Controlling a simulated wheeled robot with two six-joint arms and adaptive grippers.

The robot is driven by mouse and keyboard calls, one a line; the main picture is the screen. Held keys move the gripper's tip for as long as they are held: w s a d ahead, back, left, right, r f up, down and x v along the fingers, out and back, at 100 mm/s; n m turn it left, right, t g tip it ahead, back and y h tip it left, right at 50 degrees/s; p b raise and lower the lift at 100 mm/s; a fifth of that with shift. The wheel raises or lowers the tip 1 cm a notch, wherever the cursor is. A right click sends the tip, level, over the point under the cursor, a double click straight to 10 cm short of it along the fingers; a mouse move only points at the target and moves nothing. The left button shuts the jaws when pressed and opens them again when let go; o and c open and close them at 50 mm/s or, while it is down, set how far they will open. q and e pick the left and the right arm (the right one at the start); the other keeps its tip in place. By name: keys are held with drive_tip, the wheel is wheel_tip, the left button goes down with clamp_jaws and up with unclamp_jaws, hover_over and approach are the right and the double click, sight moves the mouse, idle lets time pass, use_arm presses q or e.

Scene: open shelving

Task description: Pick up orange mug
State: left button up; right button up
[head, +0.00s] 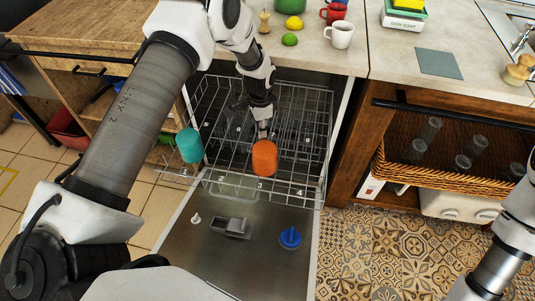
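The orange mug (264,160) is at the front of the open dishwasher's wire rack (245,188), near the mark 3. My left gripper (264,132) reaches down from above, with its fingertips at the mug's upper edge. The fingers look narrow and close together, but I cannot tell whether they are closed on the mug's rim. The mug's handle is not visible. My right arm shows at the lower right edge, and its gripper is out of the picture.
A teal cup (189,145) is at the rack's left front. The open dishwasher door (265,262) holds a grey piece (231,227) and a blue piece (290,237). A red mug (334,13) and a white mug (340,35) stand on the counter. A wicker basket (440,168) is right.

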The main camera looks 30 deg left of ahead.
use_arm(q)
wheel_tip(320, 180, down, 6)
drive_tip(key=shift+w+f, duration=0.1)
clamp_jaws()
